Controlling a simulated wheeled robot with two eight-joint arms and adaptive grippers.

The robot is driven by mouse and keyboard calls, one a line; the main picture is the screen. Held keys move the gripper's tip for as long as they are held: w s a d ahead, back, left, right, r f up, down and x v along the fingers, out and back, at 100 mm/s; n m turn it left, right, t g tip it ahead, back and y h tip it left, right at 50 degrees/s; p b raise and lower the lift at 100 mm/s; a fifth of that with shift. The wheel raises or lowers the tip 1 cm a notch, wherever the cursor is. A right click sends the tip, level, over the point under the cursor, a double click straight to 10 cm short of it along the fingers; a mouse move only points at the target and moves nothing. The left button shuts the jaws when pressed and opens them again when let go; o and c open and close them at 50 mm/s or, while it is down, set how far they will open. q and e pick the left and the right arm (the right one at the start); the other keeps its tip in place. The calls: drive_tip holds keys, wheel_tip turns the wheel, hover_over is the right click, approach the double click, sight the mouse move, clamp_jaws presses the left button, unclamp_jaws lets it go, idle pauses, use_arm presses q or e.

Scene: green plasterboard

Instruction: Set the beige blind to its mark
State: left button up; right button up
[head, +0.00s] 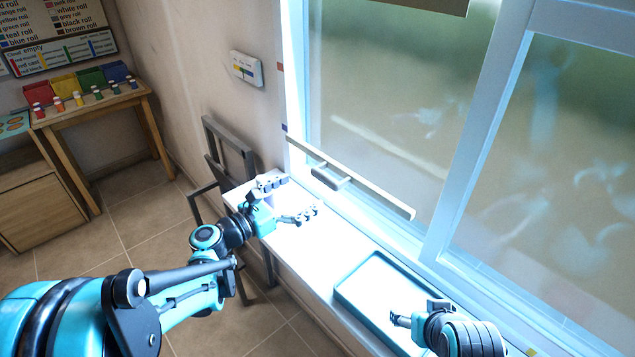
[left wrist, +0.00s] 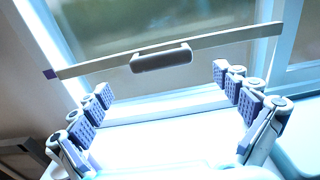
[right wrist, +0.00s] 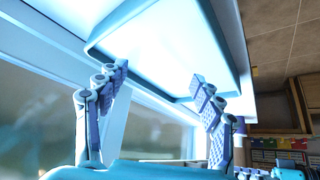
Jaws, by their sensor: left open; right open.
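A long pale beige rail (head: 375,193) with a small grey handle (head: 330,179) crosses the lower part of the left window pane. In the left wrist view the handle (left wrist: 161,57) lies ahead, between and beyond the fingertips. A purple mark (head: 284,127) and a brown mark (head: 280,67) sit on the left window frame. The purple mark (left wrist: 50,74) shows near the rail's left end in the left wrist view. My left gripper (head: 290,198) is open and empty, just short of the handle. My right gripper (head: 418,313) is open and empty by the tray.
A white sill (head: 300,250) runs under the window, with a blue-rimmed tray (head: 347,294) on it. A small wall card (head: 246,69) hangs left of the window. A dark frame (head: 228,150) stands beside the sill. A wooden table (head: 95,108) with coloured bins stands far left.

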use_arm(q)
drive_tip(key=v, duration=0.4)
idle(0.3)
drive_tip(key=s+d+f+m+g+y, duration=0.3)
drive_tip(key=s+f+m+g+y, duration=0.3)
drive_tip(key=s+m, duration=0.65)
drive_tip(key=s+a+f+m+y, duration=0.4)
drive_tip(key=s+a+m, duration=0.5)
drive_tip(key=m, duration=0.5)
drive_tip(key=shift+a+f+m+y, duration=0.15)
drive_tip(key=shift+f+m+y, duration=0.25)
drive_tip(key=shift+y, duration=0.9)
